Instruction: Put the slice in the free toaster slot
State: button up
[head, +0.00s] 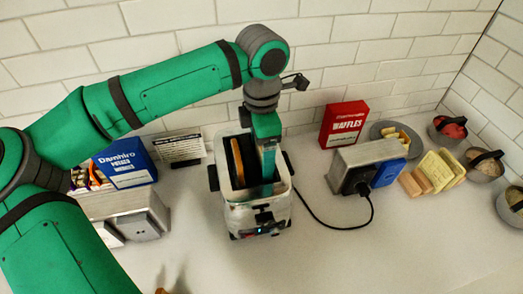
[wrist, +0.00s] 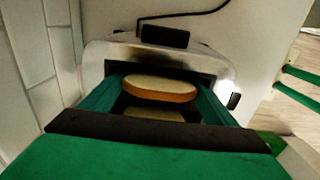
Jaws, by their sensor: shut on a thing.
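The toaster (head: 247,216) stands upright on the counter in the head view, with two long slots in its top. A brown-edged slice (head: 237,163) stands in its left slot and sticks up a little. My gripper (head: 267,168) points down over the right slot, with its fingertips at or inside the opening. In the wrist view my gripper (wrist: 160,95) is shut on a pale slice (wrist: 160,88) with a brown crust, held between the teal fingers. A second slice (wrist: 153,115) shows partly below it. The held slice is hidden in the head view, so its depth is unclear.
A power cord (head: 318,221) runs from the toaster to a metal box (head: 358,160) at the right. A red waffles box (head: 343,124) stands behind. A blue box (head: 126,164) and a metal appliance (head: 128,213) are at the left.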

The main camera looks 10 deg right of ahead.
jog(key=shift+f, duration=0.1)
jog(key=o, duration=0.7)
jog(key=shift+o, duration=0.2)
notch_tip(320, 180, up, 12)
jog(key=shift+r, duration=0.1)
